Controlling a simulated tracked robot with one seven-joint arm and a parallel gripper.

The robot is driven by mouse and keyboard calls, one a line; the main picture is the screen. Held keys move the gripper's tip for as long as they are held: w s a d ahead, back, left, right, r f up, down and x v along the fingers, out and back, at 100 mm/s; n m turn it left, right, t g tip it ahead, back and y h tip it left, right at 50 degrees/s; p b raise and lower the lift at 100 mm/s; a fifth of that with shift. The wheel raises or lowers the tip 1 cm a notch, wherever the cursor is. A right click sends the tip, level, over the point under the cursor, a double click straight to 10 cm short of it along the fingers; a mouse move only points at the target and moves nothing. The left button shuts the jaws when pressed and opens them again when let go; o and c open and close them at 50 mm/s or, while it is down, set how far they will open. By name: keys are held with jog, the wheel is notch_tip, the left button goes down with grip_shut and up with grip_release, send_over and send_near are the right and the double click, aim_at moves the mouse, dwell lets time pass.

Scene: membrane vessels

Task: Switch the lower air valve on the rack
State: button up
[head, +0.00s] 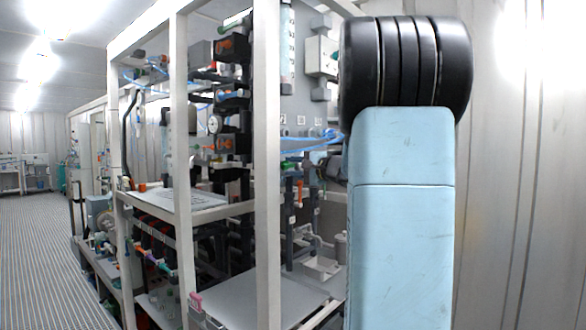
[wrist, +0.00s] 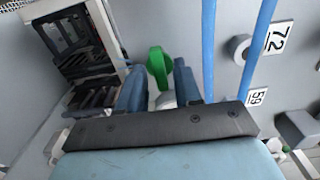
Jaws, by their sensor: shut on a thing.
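In the wrist view, a green valve handle (wrist: 160,66) stands out from the grey panel. My gripper (wrist: 160,85) has its two blue fingers on either side of the handle and is shut on it. A white round part (wrist: 165,100) shows between the fingers, just below the green handle in the picture. The dark bar of my gripper hides what is nearer.
Two blue air tubes (wrist: 208,45) run close to the right finger. Plates marked 72 (wrist: 279,37) and 59 (wrist: 258,96) sit on the panel at right. In the head view, the white rack frame (head: 267,170) stands left of my arm, with a wall at right.

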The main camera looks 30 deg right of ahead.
jog(key=o, duration=0.7)
jog(key=shift+d+f, duration=0.2)
jog(key=shift+s, duration=0.1)
jog(key=v, duration=1.3)
jog(key=shift+s, duration=0.3)
jog(key=s+a+f+n+g+y, duration=0.1)
jog(key=s+a+f+n+g, duration=0.25)
jog(key=a, duration=0.65)
jog(key=s+a+f+n+g+y, duration=0.1)
jog(key=s+a+f+n+g, duration=0.3)
jog(key=a, duration=0.6)
jog(key=s+a+f+n+g+h, duration=0.1)
jog(key=s+a+f+n+h, duration=0.1)
jog(key=s+f, duration=0.1)
jog(key=s+a+f+n+g+h, duration=0.1)
jog(key=s+a+f+n+h, duration=0.1)
jog(key=s, duration=0.3)
jog(key=s+a+f+n+g+h, duration=0.2)
jog(key=s+f+h, duration=0.2)
jog(key=s+f, duration=0.1)
jog(key=shift+a+n, duration=0.3)
jog(key=shift+n, duration=0.05)
